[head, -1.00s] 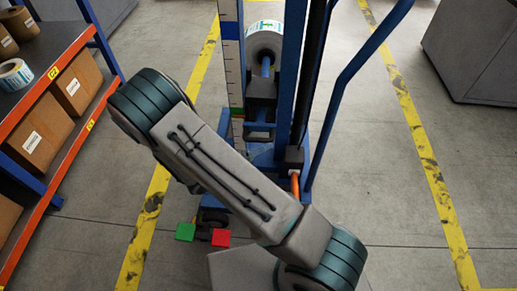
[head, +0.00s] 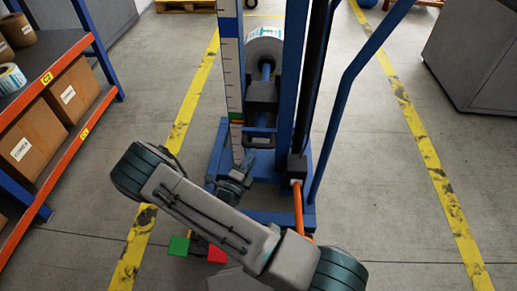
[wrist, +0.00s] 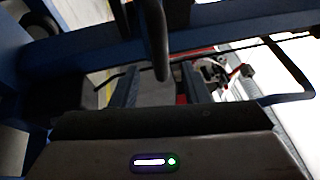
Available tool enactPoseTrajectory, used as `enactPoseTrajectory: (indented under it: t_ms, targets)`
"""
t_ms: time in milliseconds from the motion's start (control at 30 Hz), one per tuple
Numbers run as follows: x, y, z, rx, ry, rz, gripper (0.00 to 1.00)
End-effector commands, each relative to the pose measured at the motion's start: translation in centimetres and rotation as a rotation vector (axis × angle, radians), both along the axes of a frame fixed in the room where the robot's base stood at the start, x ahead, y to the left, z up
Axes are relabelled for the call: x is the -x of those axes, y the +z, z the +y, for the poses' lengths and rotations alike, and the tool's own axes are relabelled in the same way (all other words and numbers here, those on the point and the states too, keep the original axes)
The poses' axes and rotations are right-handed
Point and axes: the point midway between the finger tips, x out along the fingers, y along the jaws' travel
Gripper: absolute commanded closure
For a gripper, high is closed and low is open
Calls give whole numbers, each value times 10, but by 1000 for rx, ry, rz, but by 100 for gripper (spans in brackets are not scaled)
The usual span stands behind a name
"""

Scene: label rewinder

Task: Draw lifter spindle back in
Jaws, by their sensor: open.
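The lifter (head: 290,95) is a blue mast on a blue base, standing ahead of me. Its spindle (head: 266,70) is a blue bar carrying a white label roll (head: 264,47) on the far side of a dark carriage block (head: 262,92). A dark loop handle (head: 258,143) sits below the block. My gripper (head: 246,166) is low beside the mast, just below the handle; my arm partly hides it. In the wrist view my gripper (wrist: 160,82) is open and empty, with a dark curved bar (wrist: 157,40) ahead of and between its fingers. Contact cannot be told.
A green block (head: 179,246) and a red block (head: 217,254) show low, partly behind my arm. An orange shelf (head: 75,115) with boxes stands left, a grey cabinet (head: 478,60) right. A blue push rail (head: 345,85) rises beside the mast. Floor between the yellow lines is mostly clear.

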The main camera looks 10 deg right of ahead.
Motion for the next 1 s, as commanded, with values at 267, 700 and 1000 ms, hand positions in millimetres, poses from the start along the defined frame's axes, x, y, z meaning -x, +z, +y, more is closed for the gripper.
enactPoseTrajectory:
  t_ms: [267,700,1000]
  targets:
    - [-35,6,-31,-3,-2,-2,59]
    - [-45,10,-39,-1,-1,-1,59]
    - [-45,10,-39,-2,-1,-1,100]
